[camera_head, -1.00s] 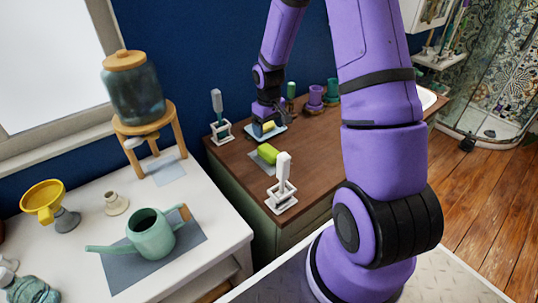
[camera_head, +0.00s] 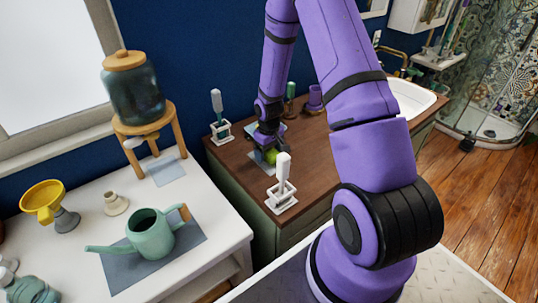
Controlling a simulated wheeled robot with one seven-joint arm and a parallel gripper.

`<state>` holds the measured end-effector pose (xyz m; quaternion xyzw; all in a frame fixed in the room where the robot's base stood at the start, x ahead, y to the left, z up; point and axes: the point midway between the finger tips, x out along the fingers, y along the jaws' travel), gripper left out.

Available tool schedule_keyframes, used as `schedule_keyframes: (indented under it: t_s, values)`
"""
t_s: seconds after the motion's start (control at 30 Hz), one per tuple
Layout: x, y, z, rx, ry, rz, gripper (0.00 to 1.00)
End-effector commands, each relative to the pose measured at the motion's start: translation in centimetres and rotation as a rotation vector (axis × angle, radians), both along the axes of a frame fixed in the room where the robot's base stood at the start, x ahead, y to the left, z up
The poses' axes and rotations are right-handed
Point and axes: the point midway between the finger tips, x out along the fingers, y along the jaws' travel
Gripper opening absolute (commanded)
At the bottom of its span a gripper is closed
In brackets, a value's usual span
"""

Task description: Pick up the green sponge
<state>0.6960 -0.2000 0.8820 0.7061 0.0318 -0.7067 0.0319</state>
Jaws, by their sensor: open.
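The green sponge (camera_head: 270,158) lies on a grey mat (camera_head: 256,163) on the brown wooden counter. Only part of it shows, because my gripper is over it. My gripper (camera_head: 268,150) points down with its jaws open, right at the sponge. The fingers are small and dark here, and I cannot tell whether they touch the sponge or straddle it.
A white brush in a white holder (camera_head: 282,188) stands close in front on the counter. Another brush holder (camera_head: 221,132) stands behind left. A purple cup (camera_head: 314,99) and a white basin (camera_head: 410,96) are farther right. A green watering can (camera_head: 151,233) is on the white table.

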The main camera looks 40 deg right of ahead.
Motion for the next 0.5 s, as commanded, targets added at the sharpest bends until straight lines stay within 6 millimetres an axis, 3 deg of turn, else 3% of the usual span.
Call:
schedule_keyframes:
  t_s: [0.33, 0.5]
  values:
    - [0.01, -0.01, -0.71, 0.000, -0.001, 0.000, 0.83]
    - [0.01, -0.02, -0.70, 0.000, -0.001, 0.000, 0.44]
